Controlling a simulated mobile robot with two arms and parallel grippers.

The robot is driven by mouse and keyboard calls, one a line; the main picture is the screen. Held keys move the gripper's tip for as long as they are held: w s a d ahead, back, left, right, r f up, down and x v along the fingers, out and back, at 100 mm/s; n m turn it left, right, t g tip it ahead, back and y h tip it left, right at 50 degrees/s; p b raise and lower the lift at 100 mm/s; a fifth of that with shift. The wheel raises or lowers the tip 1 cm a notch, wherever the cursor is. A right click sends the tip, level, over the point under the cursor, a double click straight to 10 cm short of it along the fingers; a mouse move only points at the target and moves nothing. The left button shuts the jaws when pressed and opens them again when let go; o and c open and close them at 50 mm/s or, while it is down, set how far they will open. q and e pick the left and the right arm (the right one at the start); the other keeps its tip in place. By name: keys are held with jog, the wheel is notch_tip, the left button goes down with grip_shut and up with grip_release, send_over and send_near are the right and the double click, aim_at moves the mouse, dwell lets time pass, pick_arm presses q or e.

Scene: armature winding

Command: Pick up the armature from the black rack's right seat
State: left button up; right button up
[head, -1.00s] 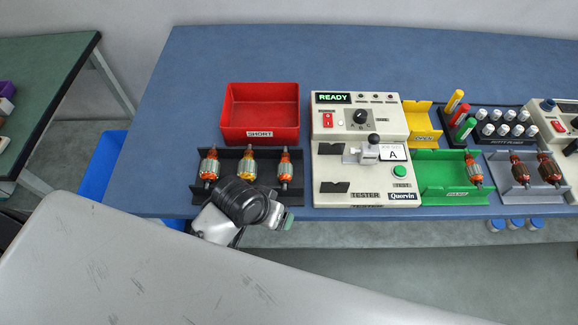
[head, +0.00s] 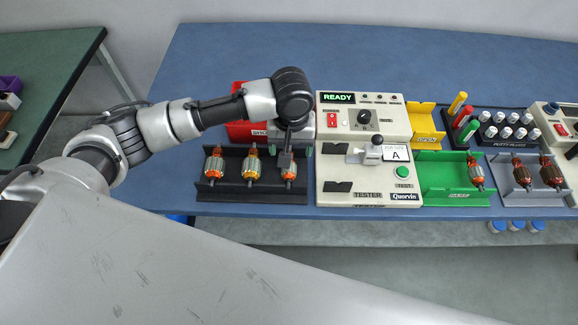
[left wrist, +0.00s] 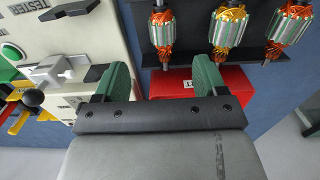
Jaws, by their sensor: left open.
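The black rack (head: 232,191) stands near the bench's front edge and holds three upright-looking armatures in a row. The armature in its right seat (head: 289,173) has orange windings and a silver core; it is leftmost in the left wrist view (left wrist: 162,32). The middle armature (head: 251,166) has yellow windings, and the left one (head: 213,166) is orange. My left gripper (head: 290,148) is open, its green fingertips spread, over the back of the rack at the right seat. In the left wrist view the open jaws (left wrist: 162,78) are empty and apart from the armature. My right gripper is out of view.
The red SHORT bin (head: 243,131) is behind the rack, partly hidden by my arm. The tester (head: 335,170) stands close to the rack's right side. A green tray (head: 440,185) with one armature lies further right.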

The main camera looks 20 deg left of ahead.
pick_arm(q)
notch_tip(320, 180, down, 4)
jog(key=shift+f, duration=0.2)
jog(key=f, duration=0.2)
jog(key=f+p, duration=0.1)
jog(key=f, duration=0.1)
jog(key=shift+a+f, duration=0.1)
jog(key=shift+a, duration=0.15)
jog(key=shift+f, duration=0.55)
jog(key=c, duration=1.1)
jog(key=shift+c, duration=0.2)
jog(key=shift+r, duration=0.1)
